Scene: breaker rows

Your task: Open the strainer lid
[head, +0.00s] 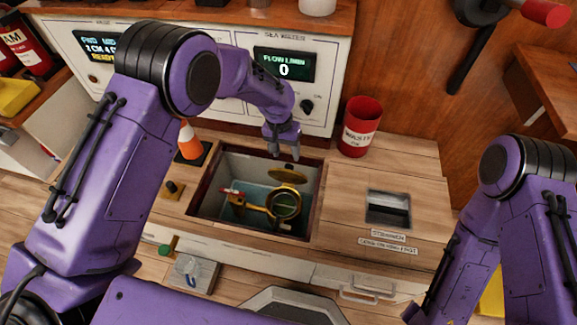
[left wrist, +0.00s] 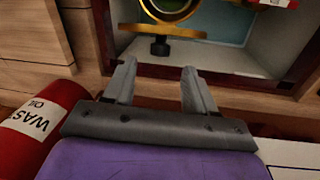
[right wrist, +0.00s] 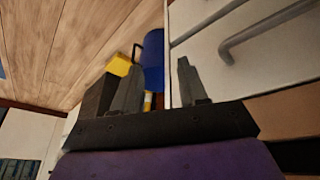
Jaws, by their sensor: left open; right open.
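In the left wrist view a brass edge (left wrist: 172,31) and black knob (left wrist: 160,47) show beyond the fingertips. My left gripper (head: 283,152) is open and empty at the recess's far edge, just short of the knob. My right gripper (right wrist: 160,72) is open and empty, near a white front with a grey handle.
A red waste oil bin (head: 360,127) stands right of the recess. An orange cone (head: 189,143) stands at its left. A panel with a flow display (head: 284,65) stands behind. The recess walls (head: 240,160) surround the strainer.

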